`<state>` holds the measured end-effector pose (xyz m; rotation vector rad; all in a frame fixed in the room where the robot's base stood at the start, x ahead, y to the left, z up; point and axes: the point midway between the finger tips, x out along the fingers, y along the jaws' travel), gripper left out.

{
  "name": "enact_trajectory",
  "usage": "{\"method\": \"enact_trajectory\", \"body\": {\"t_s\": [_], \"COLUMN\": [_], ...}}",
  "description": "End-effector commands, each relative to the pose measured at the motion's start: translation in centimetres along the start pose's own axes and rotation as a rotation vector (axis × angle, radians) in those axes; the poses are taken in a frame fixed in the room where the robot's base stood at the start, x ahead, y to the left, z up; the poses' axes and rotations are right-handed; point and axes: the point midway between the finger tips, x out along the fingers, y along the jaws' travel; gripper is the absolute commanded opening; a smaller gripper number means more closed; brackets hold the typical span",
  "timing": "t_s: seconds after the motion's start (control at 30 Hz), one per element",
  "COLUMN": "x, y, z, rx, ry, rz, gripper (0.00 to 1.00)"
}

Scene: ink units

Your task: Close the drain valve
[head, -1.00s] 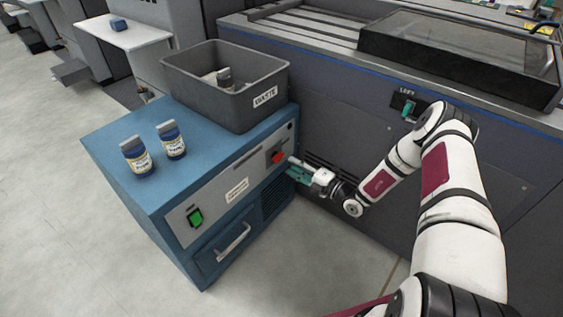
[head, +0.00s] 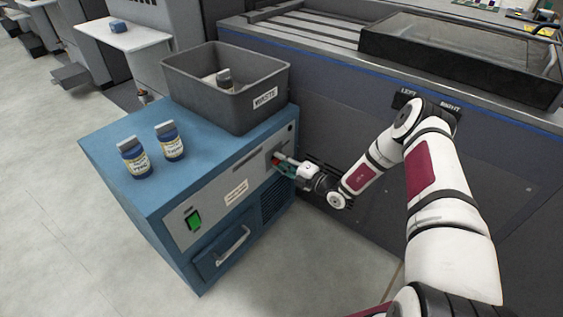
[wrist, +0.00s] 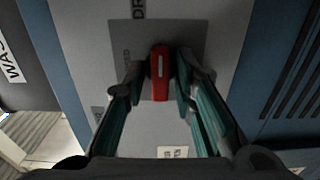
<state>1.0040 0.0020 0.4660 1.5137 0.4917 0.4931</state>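The drain valve's red handle (wrist: 160,72) is on the grey front panel (wrist: 205,45) of the blue cabinet. In the wrist view it lies between the two teal-padded fingers of my gripper (wrist: 158,80). The fingers are apart, with a gap visible on the handle's left side; contact on the right cannot be told. In the head view my gripper (head: 284,165) is at the right end of the panel and hides most of the red handle (head: 277,159). A label starting "DR" (wrist: 138,9) is partly cut off in the wrist view.
A grey waste bin (head: 205,97) and two blue bottles (head: 133,160) stand on the blue cabinet (head: 110,180). A green switch (head: 193,219) and a drawer handle (head: 233,244) are on its front. The large grey machine (head: 375,215) stands close behind my arm. Floor at left is clear.

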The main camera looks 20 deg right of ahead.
Motion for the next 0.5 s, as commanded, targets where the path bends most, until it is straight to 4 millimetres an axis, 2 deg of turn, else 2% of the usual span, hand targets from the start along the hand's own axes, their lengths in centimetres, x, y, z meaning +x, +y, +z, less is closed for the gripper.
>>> {"method": "enact_trajectory", "body": {"t_s": [0.27,0.5], "x": [-0.03,-0.07], "y": [-0.05,-0.09], "z": [-0.01,0.05], "rx": [-0.031,-0.159], "ry": [0.0,-0.002], "rz": [-0.001,-0.003], "gripper": [0.0,0.0]}}
